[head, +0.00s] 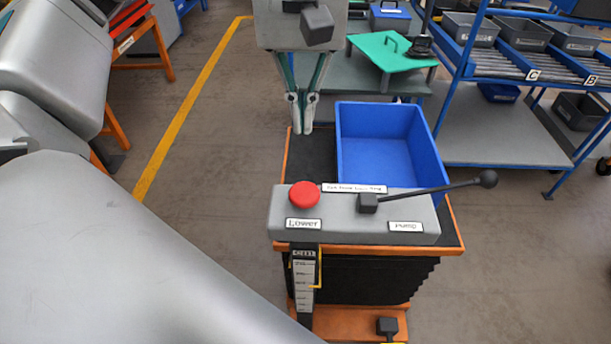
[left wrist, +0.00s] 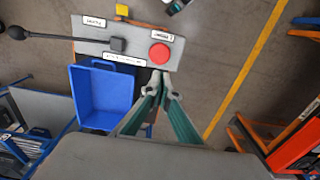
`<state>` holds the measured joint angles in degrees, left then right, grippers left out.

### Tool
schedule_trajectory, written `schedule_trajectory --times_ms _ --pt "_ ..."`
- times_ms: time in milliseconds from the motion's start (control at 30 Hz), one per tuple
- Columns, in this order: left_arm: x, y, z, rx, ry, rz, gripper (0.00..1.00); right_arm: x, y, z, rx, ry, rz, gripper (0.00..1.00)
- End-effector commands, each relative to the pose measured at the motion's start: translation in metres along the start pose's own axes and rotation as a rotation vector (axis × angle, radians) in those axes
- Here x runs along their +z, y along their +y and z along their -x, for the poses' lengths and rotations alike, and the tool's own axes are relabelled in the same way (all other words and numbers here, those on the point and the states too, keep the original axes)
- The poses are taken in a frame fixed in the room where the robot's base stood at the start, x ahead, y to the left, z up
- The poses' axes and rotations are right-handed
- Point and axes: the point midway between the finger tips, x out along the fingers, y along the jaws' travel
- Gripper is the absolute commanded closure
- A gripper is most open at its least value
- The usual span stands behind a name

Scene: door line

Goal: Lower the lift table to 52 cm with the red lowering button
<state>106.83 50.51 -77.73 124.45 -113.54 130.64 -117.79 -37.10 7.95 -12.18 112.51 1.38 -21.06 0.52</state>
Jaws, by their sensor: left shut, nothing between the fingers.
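The lift table (head: 452,226) has an orange frame, a dark top and black bellows. A grey control box on its near edge carries the red lowering button (head: 305,195) with a "Lower" label, and a black pump lever (head: 430,191). A cm scale (head: 303,285) hangs on the front with a yellow pointer (head: 318,268); its figures are too small to read. My left gripper (head: 301,130) is shut and empty, pointing down beyond the button and apart from it in the head view. In the left wrist view the red button (left wrist: 159,54) lies just past the shut fingertips. My right gripper is not visible.
An empty blue bin (head: 380,150) stands on the lift table right of my left gripper. A bench with a green board (head: 390,50) is behind. A blue roller rack (head: 505,75) with grey bins is at right. A yellow floor line (head: 190,105) runs at left.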

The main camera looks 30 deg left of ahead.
Motion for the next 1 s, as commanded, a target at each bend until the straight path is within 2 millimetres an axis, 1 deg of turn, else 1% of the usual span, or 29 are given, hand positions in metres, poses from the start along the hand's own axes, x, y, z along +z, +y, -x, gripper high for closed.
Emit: schedule_trajectory --times_ms 167,267,367,800,1000 --pt "0.000 0.000 -0.002 0.001 -0.002 0.000 1.00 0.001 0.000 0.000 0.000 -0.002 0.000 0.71" --pt "0.001 0.000 -0.009 -0.001 -0.004 -0.001 1.00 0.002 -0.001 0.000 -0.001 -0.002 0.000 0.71" --pt "0.001 0.000 -0.023 -0.001 -0.005 -0.001 1.00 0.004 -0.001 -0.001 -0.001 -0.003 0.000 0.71" --pt "0.002 0.000 -0.107 -0.001 -0.007 -0.001 1.00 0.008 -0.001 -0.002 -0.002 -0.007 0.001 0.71" --pt "0.001 0.001 -0.131 0.000 -0.005 0.001 1.00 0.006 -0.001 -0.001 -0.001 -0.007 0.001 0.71"
